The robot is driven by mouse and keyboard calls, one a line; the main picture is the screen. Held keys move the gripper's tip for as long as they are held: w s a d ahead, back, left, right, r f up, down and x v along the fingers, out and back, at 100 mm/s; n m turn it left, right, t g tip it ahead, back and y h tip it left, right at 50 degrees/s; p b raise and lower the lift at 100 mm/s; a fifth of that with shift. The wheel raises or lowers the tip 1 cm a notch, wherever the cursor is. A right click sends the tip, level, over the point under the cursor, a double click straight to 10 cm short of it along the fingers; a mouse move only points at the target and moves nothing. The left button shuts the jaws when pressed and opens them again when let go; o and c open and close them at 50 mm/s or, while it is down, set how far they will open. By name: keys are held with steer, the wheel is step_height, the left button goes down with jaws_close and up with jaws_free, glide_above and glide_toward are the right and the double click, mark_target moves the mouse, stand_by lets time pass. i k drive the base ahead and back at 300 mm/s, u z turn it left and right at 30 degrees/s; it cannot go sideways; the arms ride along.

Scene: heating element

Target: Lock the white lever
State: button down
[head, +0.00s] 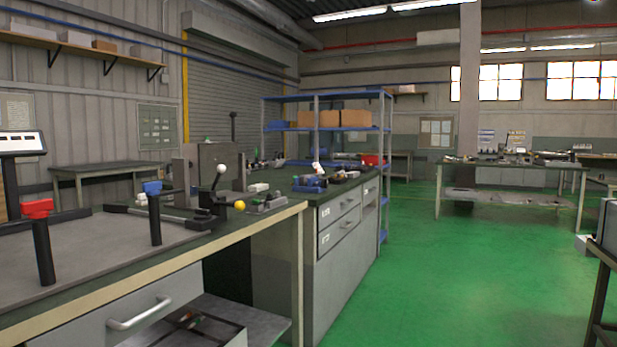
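A lever with a white ball knob (222,168) stands near the far right corner of the near workbench (85,258). Its dark rod slants up to the right from a dark block. A yellow ball knob (239,206) sits lower, just right of that block. I cannot tell from this view whether the white lever is locked. My gripper is not in view.
Red-topped (37,208) and blue-topped (153,187) black posts stand on the near bench. A drawer cabinet (345,250) with tools on top stands beyond it. A blue shelf rack (384,150) is behind. Open green floor (450,280) lies right.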

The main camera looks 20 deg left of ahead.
mark_target(221, 168)
steer(key=z, duration=0.3)
steer(key=k, duration=0.4)
steer(key=z, duration=0.35)
steer(key=i, duration=3.3)
steer(key=u, duration=0.7)
steer(key=i, duration=1.35)
steer(key=u, duration=2)
steer(key=i, duration=0.9)
steer(key=u, duration=0.8)
